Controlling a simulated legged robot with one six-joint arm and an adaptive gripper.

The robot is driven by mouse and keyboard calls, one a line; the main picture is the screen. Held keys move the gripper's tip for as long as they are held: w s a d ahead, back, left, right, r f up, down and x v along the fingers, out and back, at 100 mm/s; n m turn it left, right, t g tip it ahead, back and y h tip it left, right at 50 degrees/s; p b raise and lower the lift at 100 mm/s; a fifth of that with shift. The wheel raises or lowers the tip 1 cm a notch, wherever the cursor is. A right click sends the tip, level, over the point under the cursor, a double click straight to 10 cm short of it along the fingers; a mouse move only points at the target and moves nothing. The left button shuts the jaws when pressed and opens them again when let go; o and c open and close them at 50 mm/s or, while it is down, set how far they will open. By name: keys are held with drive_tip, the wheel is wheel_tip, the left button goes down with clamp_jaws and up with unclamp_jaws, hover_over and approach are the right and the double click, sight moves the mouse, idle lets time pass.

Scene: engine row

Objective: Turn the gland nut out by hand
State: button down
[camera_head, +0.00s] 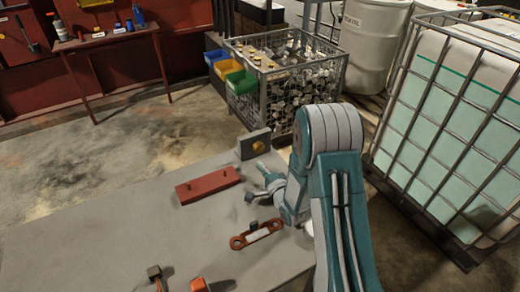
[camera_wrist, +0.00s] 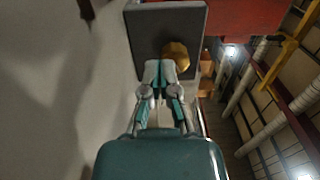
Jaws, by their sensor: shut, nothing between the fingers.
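The gland nut (camera_head: 259,146) is a brass-coloured hexagonal nut on the face of a grey block (camera_head: 246,150) at the back edge of the bench. In the wrist view the nut (camera_wrist: 178,52) stands out from the dark block face (camera_wrist: 158,22). My gripper (camera_head: 260,168) is in front of the block. Its fingers (camera_wrist: 158,70) are shut with nothing between them. In the wrist view the tips overlap the nut's lower left edge in the picture; I cannot tell whether they touch it.
On the grey bench (camera_head: 110,230) lie a red bar (camera_head: 208,184), an orange-brown two-ring link (camera_head: 242,240), a dark-headed tool (camera_head: 154,272) and an orange piece (camera_head: 199,285). A wire cage of metal parts (camera_head: 300,95) stands behind. The bench's left part is clear.

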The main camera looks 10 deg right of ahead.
sight(250, 145)
drive_tip(key=shift+s+d, duration=0.1)
drive_tip(key=shift+s, duration=0.3)
drive_tip(key=shift+s+d+r, duration=0.1)
drive_tip(key=shift+s+r, duration=0.2)
drive_tip(key=shift+r, duration=0.45)
drive_tip(key=shift+s+d+r, duration=0.1)
drive_tip(key=shift+s+r, duration=0.15)
drive_tip(key=shift+r, duration=0.5)
drive_tip(key=shift+x, duration=3.5)
drive_tip(key=shift+d+f, duration=0.3)
